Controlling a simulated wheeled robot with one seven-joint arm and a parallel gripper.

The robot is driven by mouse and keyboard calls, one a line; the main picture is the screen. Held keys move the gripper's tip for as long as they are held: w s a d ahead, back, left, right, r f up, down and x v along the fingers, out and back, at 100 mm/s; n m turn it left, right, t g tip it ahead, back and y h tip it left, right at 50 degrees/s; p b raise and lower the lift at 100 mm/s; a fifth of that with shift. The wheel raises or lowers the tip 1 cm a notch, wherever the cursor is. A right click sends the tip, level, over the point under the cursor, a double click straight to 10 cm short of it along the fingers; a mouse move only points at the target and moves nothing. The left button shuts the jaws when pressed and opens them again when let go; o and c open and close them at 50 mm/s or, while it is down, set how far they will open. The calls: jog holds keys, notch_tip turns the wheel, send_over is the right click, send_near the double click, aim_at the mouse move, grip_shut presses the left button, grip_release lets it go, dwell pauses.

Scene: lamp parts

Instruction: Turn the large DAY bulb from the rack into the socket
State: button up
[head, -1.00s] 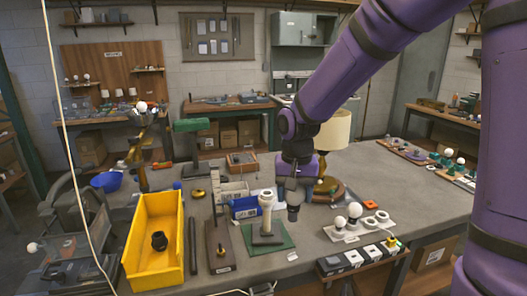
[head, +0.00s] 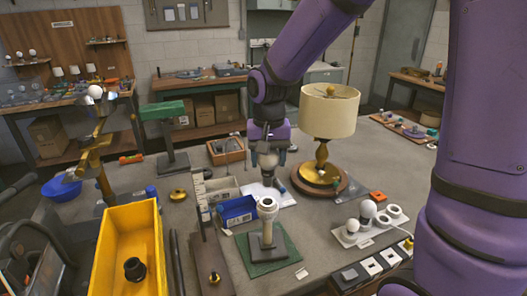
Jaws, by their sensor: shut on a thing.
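My gripper (head: 268,172) points down and is shut on a pale, rounded thing (head: 268,160) that looks like a bulb. The fingers partly hide it, and its marking cannot be read. The white bulb rack (head: 350,240) is at the right. It has two white bulbs, a larger one (head: 368,208) and another (head: 352,226), and ring-shaped empty places (head: 394,211).
A lamp with a cream shade (head: 328,112) stands close to the right of my gripper. A blue bin (head: 238,211) is left of the socket, and a yellow bin (head: 112,255) is at front left. A switch strip (head: 372,265) lies at front right.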

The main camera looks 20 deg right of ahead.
aim_at(268, 185)
jog(key=shift+f, duration=2.35)
jog(key=shift+f, duration=0.1)
jog(key=shift+f, duration=1.15)
jog(key=shift+s+f, duration=0.1)
jog(key=shift+f, duration=0.65)
dwell(1.1)
jog(key=m, duration=0.5)
jog(key=shift+a+m, duration=0.1)
jog(key=shift+m, duration=0.9)
